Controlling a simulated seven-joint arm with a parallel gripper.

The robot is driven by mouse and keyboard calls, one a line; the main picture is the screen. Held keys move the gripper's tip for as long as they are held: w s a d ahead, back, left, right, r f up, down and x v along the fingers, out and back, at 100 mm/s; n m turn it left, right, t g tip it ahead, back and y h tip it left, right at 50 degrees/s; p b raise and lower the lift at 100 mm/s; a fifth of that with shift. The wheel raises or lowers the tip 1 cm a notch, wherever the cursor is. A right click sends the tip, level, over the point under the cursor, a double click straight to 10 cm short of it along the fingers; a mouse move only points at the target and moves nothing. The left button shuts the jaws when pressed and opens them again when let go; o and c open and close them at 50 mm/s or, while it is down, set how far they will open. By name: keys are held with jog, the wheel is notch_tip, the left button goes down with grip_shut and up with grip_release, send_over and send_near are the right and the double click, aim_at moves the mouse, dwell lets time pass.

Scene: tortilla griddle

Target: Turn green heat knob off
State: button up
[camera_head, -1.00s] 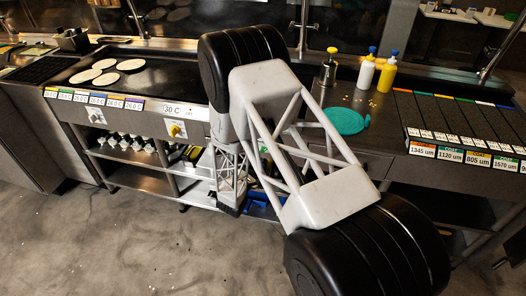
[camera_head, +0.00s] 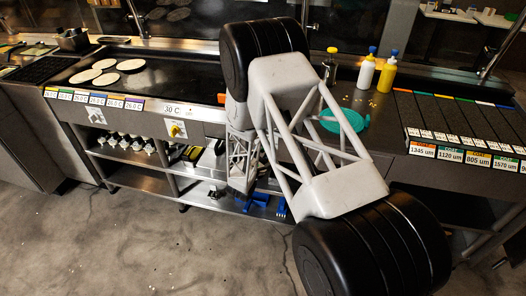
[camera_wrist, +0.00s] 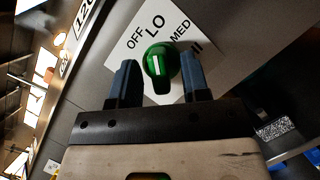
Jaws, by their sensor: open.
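The green heat knob (camera_wrist: 160,62) shows in the wrist view on a white dial plate (camera_wrist: 128,42) marked OFF, LO, MED and a partly hidden further mark. Its white pointer line faces roughly toward LO. My gripper (camera_wrist: 157,80) is open, with one dark blue finger on the left of the knob and one on the right. The fingers straddle it closely; I cannot tell whether either touches it. In the head view the green knob is hidden behind my arm.
A yellow knob (camera_head: 175,130) and a white knob (camera_head: 97,115) sit on the griddle front. Pale tortillas (camera_head: 104,79) lie on the griddle. Bottles (camera_head: 387,74) and a teal round item (camera_head: 343,121) stand on the counter at right. Shelves (camera_head: 140,178) lie below.

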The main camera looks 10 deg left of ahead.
jog(key=c, duration=0.7)
jog(key=shift+w+d+r+n, duration=0.1)
jog(key=shift+n, duration=0.4)
jog(key=n+t+y, duration=0.1)
jog(key=n, duration=0.2)
jog(key=shift+d+y, duration=0.1)
jog(key=shift+y, duration=0.3)
jog(key=shift+w+r+n+t+y, duration=0.1)
jog(key=shift+n+t+y, duration=0.15)
jog(key=shift+n+y, duration=1.15)
jog(key=shift+w+r+n+t+y, duration=0.1)
jog(key=shift+n+t+y, duration=0.3)
jog(key=shift+n, duration=1.8)
jog(key=o, duration=0.7)
jog(key=shift+s+f, duration=0.1)
